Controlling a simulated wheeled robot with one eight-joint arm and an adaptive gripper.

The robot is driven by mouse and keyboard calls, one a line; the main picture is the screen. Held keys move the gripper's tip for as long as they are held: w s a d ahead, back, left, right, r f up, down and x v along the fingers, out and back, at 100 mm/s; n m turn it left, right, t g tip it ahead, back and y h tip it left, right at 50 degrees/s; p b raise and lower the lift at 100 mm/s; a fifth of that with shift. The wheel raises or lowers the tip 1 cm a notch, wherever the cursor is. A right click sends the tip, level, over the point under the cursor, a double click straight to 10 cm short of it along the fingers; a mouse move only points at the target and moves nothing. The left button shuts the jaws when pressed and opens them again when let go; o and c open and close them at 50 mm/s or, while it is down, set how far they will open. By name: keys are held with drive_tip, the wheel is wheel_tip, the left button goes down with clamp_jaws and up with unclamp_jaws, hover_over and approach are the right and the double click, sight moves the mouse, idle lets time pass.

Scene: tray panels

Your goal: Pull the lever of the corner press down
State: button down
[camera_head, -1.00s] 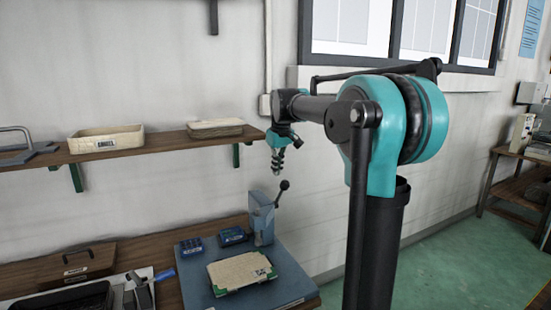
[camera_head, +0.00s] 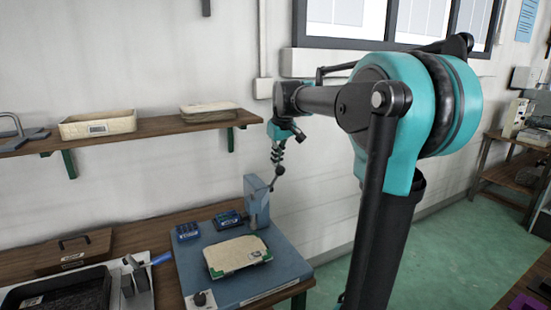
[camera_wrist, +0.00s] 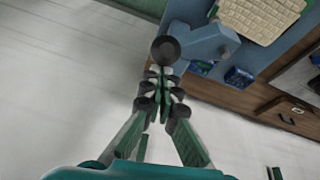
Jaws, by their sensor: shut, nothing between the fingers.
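The corner press (camera_head: 256,201) is a blue-grey upright body at the back right corner of the blue work board (camera_head: 223,284). Its lever (camera_head: 274,180) is a thin dark rod with a round black knob (camera_head: 280,170), tilted up to the right. In the wrist view the knob (camera_wrist: 166,49) sits just beyond my fingertips, with the press body (camera_wrist: 208,42) to its right. My gripper (camera_head: 277,162) points down just above the knob, shut and empty; it also shows in the wrist view (camera_wrist: 162,75). I cannot tell whether the fingertips touch the knob.
A beige panel (camera_head: 237,255) lies on the board, with small blue bins (camera_head: 188,231) behind it. A wall shelf (camera_head: 150,129) holds a cream tray (camera_head: 98,125) left of my gripper. The wall is close behind. A dark tray and a blue-handled tool lie at the lower left.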

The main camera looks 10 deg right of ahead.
drive_tip(key=s+d+f+t+y, duration=0.1)
drive_tip(key=s+f+t, duration=0.2)
drive_tip(key=f, duration=0.5)
drive_tip(key=s+d+f+t+y, duration=0.1)
drive_tip(key=s+d+f+t, duration=0.1)
drive_tip(key=s+f, duration=0.4)
wheel_tip(320, 180, down, 2)
drive_tip(key=shift+s+f+t, duration=0.15)
drive_tip(key=shift+s+t, duration=0.1)
drive_tip(key=shift+t, duration=0.55)
drive_tip(key=v, duration=1.2)
idle(0.3)
drive_tip(key=shift+a, duration=0.1)
